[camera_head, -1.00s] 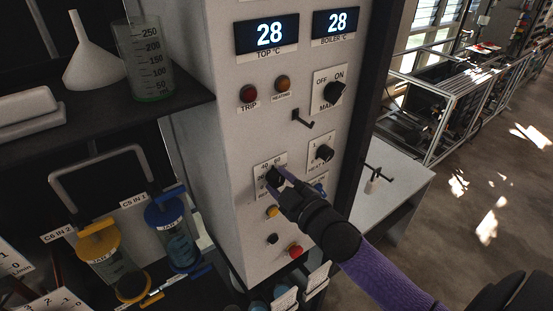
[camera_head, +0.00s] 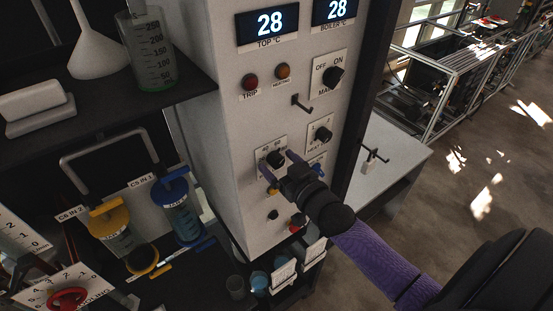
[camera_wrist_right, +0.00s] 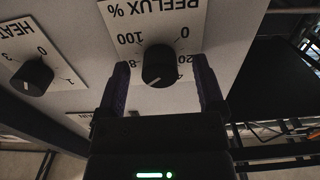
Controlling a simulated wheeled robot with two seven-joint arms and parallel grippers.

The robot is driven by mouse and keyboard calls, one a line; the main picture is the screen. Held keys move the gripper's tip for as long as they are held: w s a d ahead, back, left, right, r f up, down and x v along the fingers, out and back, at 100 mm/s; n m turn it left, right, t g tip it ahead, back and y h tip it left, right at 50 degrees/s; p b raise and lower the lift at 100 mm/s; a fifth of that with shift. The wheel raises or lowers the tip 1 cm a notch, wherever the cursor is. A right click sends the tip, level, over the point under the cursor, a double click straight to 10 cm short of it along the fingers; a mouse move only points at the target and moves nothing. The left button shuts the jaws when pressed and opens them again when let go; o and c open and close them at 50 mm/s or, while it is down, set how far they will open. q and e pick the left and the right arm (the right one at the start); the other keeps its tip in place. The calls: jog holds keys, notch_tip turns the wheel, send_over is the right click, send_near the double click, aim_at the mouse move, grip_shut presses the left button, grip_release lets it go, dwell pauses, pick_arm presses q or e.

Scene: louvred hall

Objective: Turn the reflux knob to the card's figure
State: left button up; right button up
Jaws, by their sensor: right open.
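The reflux knob (camera_head: 275,158) is a small black dial on a white plate, low on the grey panel. In the right wrist view the knob (camera_wrist_right: 158,62) shows upside down with its "REFLUX %" plate (camera_wrist_right: 180,14). Its white mark points to the lower left there; the figures nearest it are partly hidden. My right gripper (camera_head: 279,164) is open, with one finger on either side of the knob and gaps visible in the wrist view. I cannot make out a card with a set figure. My left gripper is not in view.
The heat knob (camera_head: 322,134) and main switch (camera_head: 333,77) stick out of the panel nearby. A red button (camera_head: 298,220) is below my right gripper. A shelf (camera_head: 110,108) with a funnel and beaker is at left, above the jars (camera_head: 183,218). The right-hand floor is clear.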

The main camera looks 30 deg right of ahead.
jog(key=shift+s, duration=0.2)
jog(key=s+p, duration=0.2)
jog(key=s, duration=0.4)
jog(key=shift+s+d, duration=0.3)
